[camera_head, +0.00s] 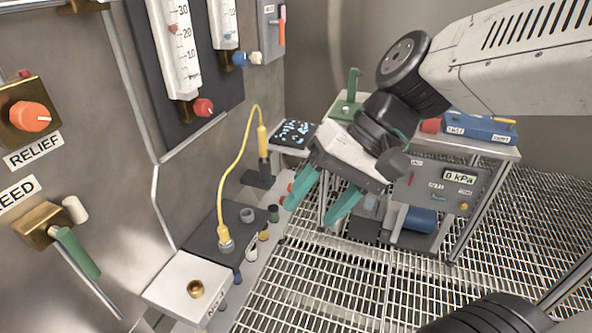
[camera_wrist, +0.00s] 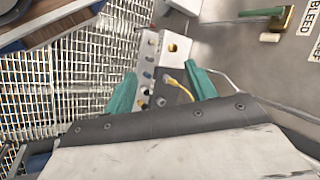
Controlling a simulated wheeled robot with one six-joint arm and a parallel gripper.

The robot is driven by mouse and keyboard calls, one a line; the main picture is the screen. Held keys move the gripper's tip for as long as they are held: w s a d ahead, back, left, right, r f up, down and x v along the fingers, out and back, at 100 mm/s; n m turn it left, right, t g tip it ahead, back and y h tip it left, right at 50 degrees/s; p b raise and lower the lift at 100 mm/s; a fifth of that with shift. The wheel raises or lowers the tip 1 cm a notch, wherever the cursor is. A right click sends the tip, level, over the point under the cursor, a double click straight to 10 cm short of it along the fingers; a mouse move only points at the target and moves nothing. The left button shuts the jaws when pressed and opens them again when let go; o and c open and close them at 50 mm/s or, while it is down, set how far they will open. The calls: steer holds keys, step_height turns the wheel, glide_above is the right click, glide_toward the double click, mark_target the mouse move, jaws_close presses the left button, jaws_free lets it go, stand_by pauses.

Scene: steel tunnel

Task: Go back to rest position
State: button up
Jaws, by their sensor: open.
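My gripper (camera_head: 318,200) hangs from my arm in the middle of the head view, in front of the small metal table. Its two teal fingers are spread apart with nothing between them, and they point down and to the left. In the wrist view the gripper (camera_wrist: 160,92) is also open and empty, with the port panel showing beyond its fingertips. A yellow cable (camera_head: 228,183) runs from a socket on the dark plate up to a yellow plug at the back. The fingers look apart from the cable.
The steel wall at left carries a RELIEF knob (camera_head: 30,116), a green-handled valve (camera_head: 77,252) and flow gauges (camera_head: 174,45). A metal table (camera_head: 505,152) holds a blue box (camera_head: 480,127); a 0 kPa gauge unit (camera_head: 440,184) is at its front. Open grating (camera_head: 330,290) covers the floor.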

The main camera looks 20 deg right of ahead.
steer(key=s+d+h, duration=0.2)
steer(key=d+h, duration=0.1)
steer(key=d, duration=0.3)
steer(key=s+d+n+t+h, duration=0.1)
steer(key=s+d+h, duration=0.2)
steer(key=d, duration=0.3)
steer(key=shift+d+f+h, duration=0.25)
steer(key=shift+d+h, duration=0.05)
steer(key=shift+h, duration=0.2)
stand_by(1.0)
